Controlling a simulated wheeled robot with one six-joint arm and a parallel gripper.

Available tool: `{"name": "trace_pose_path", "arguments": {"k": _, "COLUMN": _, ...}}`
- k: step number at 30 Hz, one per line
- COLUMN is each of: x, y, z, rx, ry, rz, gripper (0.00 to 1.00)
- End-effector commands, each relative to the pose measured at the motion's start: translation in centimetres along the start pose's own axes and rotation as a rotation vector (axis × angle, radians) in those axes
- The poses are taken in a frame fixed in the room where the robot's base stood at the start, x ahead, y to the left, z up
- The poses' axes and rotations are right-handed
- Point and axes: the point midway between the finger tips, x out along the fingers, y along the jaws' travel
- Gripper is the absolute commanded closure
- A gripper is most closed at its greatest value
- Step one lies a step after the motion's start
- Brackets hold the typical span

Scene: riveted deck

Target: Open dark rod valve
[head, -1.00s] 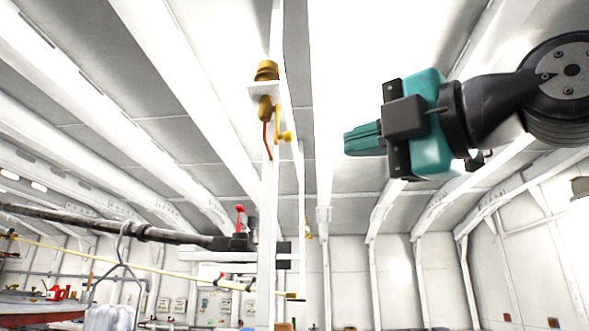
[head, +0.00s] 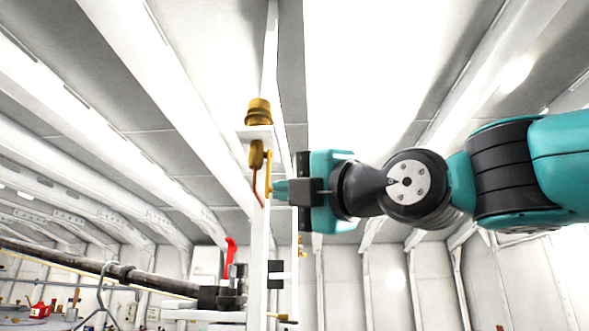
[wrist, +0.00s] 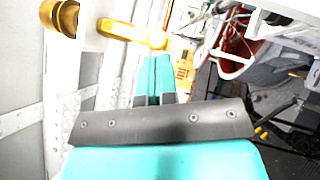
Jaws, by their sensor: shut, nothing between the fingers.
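A dark rod-like pipe (head: 130,273) runs in from the left in the head view and ends at a dark valve with an upright red lever (head: 230,258), beside a white post. Higher on the post is a brass valve (head: 257,155) with a brass handle (head: 268,175) and a thin reddish-brown strip hanging below it. My gripper (head: 277,189) is shut and empty, its teal fingertips close to the brass handle. In the wrist view the shut fingertips (wrist: 155,60) lie just below the brass handle (wrist: 130,33); I cannot tell whether they touch.
The white post (head: 258,235) stands right beside my fingertips. A brass cap (head: 258,111) sits on its bracket above. Dark brackets (head: 275,272) stick out lower on the post. Cluttered benches lie at the lower left.

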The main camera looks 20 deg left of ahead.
Motion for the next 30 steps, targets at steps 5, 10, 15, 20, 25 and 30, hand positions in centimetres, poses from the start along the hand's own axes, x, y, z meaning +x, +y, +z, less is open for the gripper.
{"name": "trace_pose_path", "arguments": {"k": 5, "x": 0.2, "y": -0.1, "z": 0.3, "rx": 0.000, "ry": 0.000, "rz": 0.000, "gripper": 1.00}}
{"name": "trace_pose_path", "arguments": {"k": 10, "x": 0.2, "y": -0.1, "z": 0.3, "rx": 0.000, "ry": 0.000, "rz": 0.000, "gripper": 1.00}}
{"name": "trace_pose_path", "arguments": {"k": 15, "x": 0.5, "y": -0.7, "z": 0.6, "rx": -0.022, "ry": -0.001, "rz": 0.021, "gripper": 1.00}}
{"name": "trace_pose_path", "arguments": {"k": 20, "x": 1.0, "y": -0.9, "z": 1.2, "rx": -0.069, "ry": -0.002, "rz": 0.061, "gripper": 1.00}}
{"name": "trace_pose_path", "arguments": {"k": 25, "x": 1.2, "y": -0.6, "z": 1.4, "rx": -0.077, "ry": -0.004, "rz": 0.066, "gripper": 1.00}}
{"name": "trace_pose_path", "arguments": {"k": 30, "x": 1.3, "y": -0.6, "z": 1.5, "rx": -0.077, "ry": -0.006, "rz": 0.066, "gripper": 1.00}}
